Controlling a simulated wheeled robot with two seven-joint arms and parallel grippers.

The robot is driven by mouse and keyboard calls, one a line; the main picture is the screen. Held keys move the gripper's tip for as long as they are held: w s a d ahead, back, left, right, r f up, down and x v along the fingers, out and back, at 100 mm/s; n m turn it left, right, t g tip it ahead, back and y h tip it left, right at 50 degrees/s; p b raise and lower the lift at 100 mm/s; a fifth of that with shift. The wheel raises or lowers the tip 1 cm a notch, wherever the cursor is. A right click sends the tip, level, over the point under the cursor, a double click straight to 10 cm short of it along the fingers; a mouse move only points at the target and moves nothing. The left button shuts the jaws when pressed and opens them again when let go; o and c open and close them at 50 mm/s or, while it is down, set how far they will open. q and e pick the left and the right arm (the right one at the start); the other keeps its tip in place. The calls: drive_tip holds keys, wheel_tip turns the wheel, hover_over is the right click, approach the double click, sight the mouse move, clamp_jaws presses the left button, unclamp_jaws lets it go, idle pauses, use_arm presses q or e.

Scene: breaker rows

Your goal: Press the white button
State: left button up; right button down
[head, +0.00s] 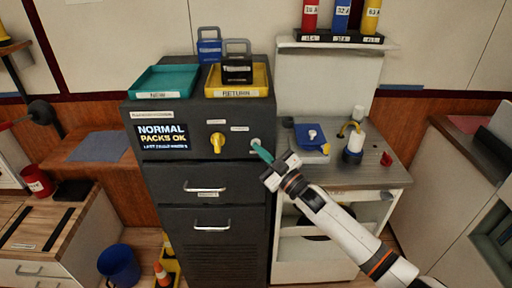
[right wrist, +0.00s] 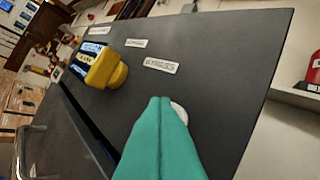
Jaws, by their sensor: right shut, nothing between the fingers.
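The white button (head: 255,142) is on the front of the dark grey cabinet (head: 240,170), right of the yellow knob (head: 217,142). In the right wrist view the white button (right wrist: 179,110) shows only in part, at the right edge of the teal fingertips, which hide the rest. My right gripper (head: 261,151) has its teal fingers together, empty, with the tips at the button. I cannot tell whether they touch it. In the right wrist view the shut fingers (right wrist: 160,101) point at the panel, below a small label (right wrist: 161,65). My left gripper is not in view.
A display screen (head: 163,137) is left of the knob, which also shows in the right wrist view (right wrist: 107,70). Drawer handles stick out below. A teal tray (head: 135,91) and a yellow tray (head: 265,92) sit on top. A grey side counter (head: 375,175) stands at right.

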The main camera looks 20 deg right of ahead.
idle(0.4)
drive_tip(key=shift+s+a+p, duration=0.15)
drive_tip(key=shift+s+p, duration=0.2)
drive_tip(key=shift+s, duration=0.25)
drive_tip(key=shift+s+a+p, duration=0.15)
drive_tip(key=shift+s+p, duration=0.2)
drive_tip(key=shift+s, duration=0.2)
drive_tip(key=shift+s, duration=0.1)
drive_tip(key=s+p, duration=0.1)
drive_tip(key=s, duration=0.1)
drive_tip(key=s+a+p, duration=0.1)
drive_tip(key=s, duration=0.1)
drive_tip(key=shift+s+a+p, duration=0.2)
drive_tip(key=shift+s+p, duration=0.1)
drive_tip(key=shift+p, duration=0.05)
